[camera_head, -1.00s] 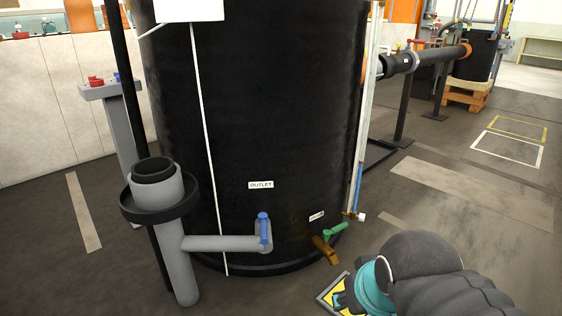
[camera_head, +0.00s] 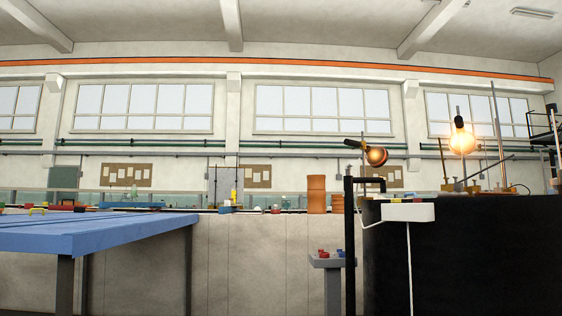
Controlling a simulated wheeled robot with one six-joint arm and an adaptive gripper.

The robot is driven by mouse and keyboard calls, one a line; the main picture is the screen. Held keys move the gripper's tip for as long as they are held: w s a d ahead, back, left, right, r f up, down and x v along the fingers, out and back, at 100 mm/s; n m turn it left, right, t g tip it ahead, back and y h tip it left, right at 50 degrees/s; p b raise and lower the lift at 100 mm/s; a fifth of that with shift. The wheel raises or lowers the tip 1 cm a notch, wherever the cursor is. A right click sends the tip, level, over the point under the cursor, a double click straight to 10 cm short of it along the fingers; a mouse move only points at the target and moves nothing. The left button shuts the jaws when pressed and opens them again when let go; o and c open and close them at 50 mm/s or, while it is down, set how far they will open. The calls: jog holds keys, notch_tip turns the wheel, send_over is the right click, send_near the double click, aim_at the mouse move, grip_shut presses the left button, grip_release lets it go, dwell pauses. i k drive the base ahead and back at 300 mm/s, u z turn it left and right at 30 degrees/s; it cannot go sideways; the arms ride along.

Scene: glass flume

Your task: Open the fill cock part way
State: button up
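My gripper is out of view, and so is my arm. The black tank (camera_head: 470,250) stands at the right with its upper part and rim showing; its lower fittings are below the picture. A copper-coloured ball (camera_head: 376,157) is on a dark rod above the tank's left rim. A grey pedestal (camera_head: 333,285) left of the tank carries small red and blue parts (camera_head: 330,254). I cannot tell whether any of these is the fill cock.
A blue table (camera_head: 90,232) fills the left foreground. A pale wall (camera_head: 255,265) runs behind it, with orange cylinders (camera_head: 316,194) on top. A glowing bulb (camera_head: 462,138) and several thin stands are above the tank. A white box (camera_head: 408,212) hangs at its rim.

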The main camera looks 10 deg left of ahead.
aim_at(348, 166)
jog(key=u, duration=0.9)
jog(key=i, duration=0.7)
jog(key=z, duration=0.4)
